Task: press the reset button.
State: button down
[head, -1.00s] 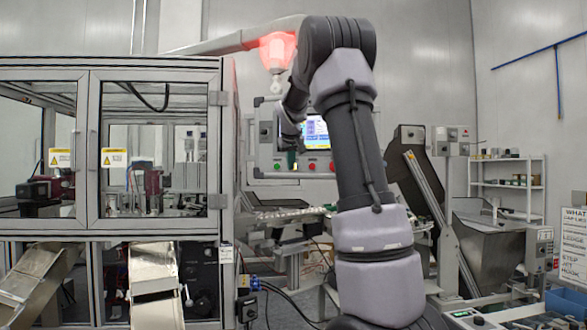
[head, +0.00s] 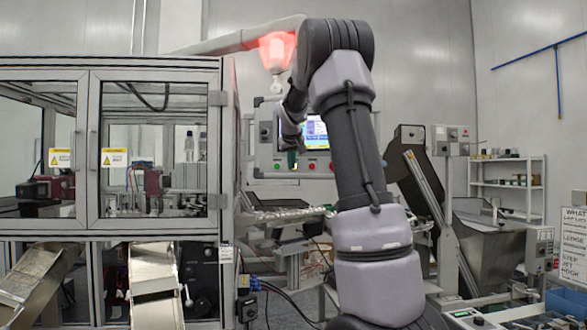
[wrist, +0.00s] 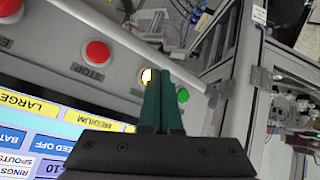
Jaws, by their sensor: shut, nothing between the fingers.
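The control panel (head: 262,150) hangs in the middle of the head view, with a lit screen (head: 317,132). In the wrist view a row of buttons runs along it: a red button (wrist: 97,52) above the word STOP, a yellow-white button (wrist: 147,77), and a green button (wrist: 183,95). No reset label is readable; the yellow-white button may be the reset one. My gripper (wrist: 164,73), with dark green fingers, is shut and empty. Its fingertips overlap the right edge of the yellow-white button. I cannot tell whether they touch it. In the head view my gripper (head: 292,159) covers that spot.
Another red knob (wrist: 10,7) sits at the wrist view's top left corner. A framed glass machine cabinet (head: 229,150) stands close to the panel's left. A red lamp (head: 277,50) glows above the panel. A conveyor (head: 290,215) with small parts runs below.

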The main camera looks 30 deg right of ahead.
jog(key=shift+w+d, duration=0.15)
dwell(0.4)
jog(key=shift+s+a, duration=0.35)
jog(key=shift+s, duration=0.05)
jog(key=s+a, duration=0.4)
jog(key=shift+s, duration=0.2)
dwell(0.5)
dwell(0.6)
jog(key=s+a+f+m+y, duration=0.1)
jog(key=s+a, duration=0.4)
jog(key=s, duration=0.6)
jog(key=s+a+f+m+g+y, duration=0.1)
jog(key=s+a+f+y, duration=0.2)
jog(key=s, duration=0.9)
jog(key=s+a+f+m+y, duration=0.1)
jog(key=s+a+f+y, duration=0.1)
jog(key=s+a+f, duration=0.5)
jog(key=s+a, duration=0.1)
jog(key=s, duration=0.3)
jog(key=shift+s+a+f, duration=0.2)
jog(key=shift+s, duration=0.05)
